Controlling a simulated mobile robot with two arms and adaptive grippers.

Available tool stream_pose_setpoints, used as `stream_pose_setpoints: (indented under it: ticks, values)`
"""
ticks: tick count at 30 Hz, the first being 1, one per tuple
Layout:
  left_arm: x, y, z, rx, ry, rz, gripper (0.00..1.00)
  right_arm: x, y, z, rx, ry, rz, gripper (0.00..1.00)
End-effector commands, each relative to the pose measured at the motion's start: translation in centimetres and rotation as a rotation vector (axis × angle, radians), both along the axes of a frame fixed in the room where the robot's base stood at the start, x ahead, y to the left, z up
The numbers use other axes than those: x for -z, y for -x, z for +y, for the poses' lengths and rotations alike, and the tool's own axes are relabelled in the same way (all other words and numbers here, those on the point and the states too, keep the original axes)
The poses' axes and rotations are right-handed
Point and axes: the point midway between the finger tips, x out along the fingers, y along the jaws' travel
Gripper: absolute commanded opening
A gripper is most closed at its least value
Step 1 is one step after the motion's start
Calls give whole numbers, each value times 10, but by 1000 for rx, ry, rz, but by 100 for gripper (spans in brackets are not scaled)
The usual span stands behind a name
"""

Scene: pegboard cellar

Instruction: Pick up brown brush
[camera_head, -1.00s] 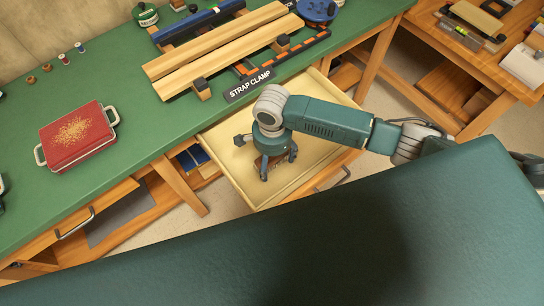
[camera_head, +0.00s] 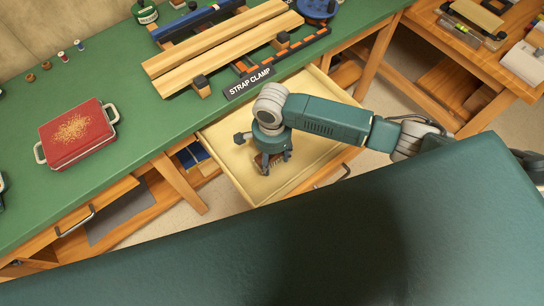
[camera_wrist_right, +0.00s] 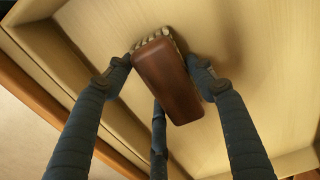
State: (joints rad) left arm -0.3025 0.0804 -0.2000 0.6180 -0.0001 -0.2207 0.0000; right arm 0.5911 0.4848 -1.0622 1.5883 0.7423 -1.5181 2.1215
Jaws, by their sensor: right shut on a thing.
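The brown brush (camera_wrist_right: 168,82) has a smooth brown wooden back and pale bristles showing at its far end in the right wrist view. My right gripper (camera_wrist_right: 162,88) is shut on it, with fingers on both sides and one finger below it. In the head view my right gripper (camera_head: 270,160) reaches down into the open drawer (camera_head: 222,158), and the brush (camera_head: 276,160) is mostly hidden behind its fingers. I cannot tell whether the brush still touches the drawer floor. My left gripper is in neither view.
The drawer is otherwise bare, with low walls around my right gripper. The green bench top (camera_head: 140,130) above it holds a red tin (camera_head: 75,135), a strap clamp with wooden boards (camera_head: 220,50) and several small spools. A second wooden bench (camera_head: 500,75) stands at the right.

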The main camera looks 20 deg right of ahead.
Motion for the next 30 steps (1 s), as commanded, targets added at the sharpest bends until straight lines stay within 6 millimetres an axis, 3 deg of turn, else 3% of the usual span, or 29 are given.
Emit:
stream_pose_setpoints:
  ticks: [8,15,21,24,30]
  values:
    - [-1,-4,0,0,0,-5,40,-47,-2,1,0,-3,-6,28]
    - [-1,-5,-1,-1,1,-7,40,-118,-2,1,-1,-4,-7,28]
    - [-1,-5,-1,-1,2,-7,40,-165,-2,1,0,-4,-4,28]
    - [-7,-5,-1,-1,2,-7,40,-182,-1,0,0,0,-4,28]
    - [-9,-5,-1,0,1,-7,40,-194,-1,0,1,0,-1,27]
